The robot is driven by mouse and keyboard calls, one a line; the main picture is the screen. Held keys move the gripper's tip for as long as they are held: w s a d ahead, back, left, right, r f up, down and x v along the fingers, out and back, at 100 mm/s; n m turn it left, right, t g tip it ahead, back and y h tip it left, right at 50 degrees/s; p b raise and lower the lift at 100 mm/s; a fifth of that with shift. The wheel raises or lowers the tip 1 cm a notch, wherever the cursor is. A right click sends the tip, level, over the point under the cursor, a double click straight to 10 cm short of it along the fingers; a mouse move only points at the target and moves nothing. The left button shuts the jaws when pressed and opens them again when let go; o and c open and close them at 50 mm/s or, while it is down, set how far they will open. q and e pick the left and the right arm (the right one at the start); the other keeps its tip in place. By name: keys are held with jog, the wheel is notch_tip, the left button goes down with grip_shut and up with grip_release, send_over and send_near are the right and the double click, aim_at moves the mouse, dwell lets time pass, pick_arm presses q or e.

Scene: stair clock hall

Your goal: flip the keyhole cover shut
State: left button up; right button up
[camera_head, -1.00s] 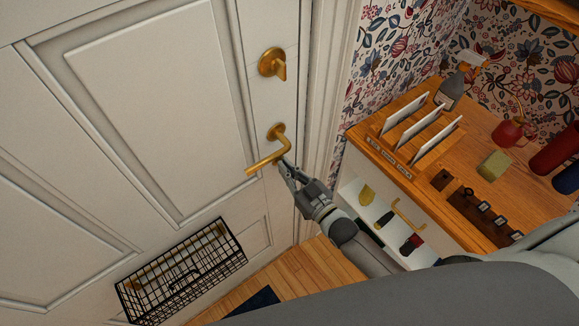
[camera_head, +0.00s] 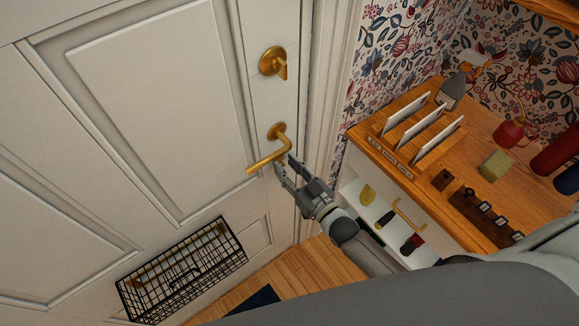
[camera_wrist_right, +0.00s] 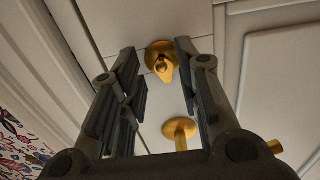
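A round brass fitting (camera_head: 273,62) with a small drop-shaped flap sits on the white door's edge, above the brass lever handle (camera_head: 268,158). I take it for the keyhole cover. Its flap hangs downward and stands out from the plate; I cannot tell whether a keyhole shows. My right gripper (camera_head: 284,166) is open and empty, just below and right of the lever and well below the cover. In the right wrist view the cover (camera_wrist_right: 162,58) appears between the spread fingers (camera_wrist_right: 157,50), beyond them, with a brass handle part (camera_wrist_right: 180,130) below it. My left gripper is not in view.
A black wire basket (camera_head: 182,270) hangs low on the door. The space before the upper door is clear.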

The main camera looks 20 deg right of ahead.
jog(key=v, duration=1.2)
dwell(0.4)
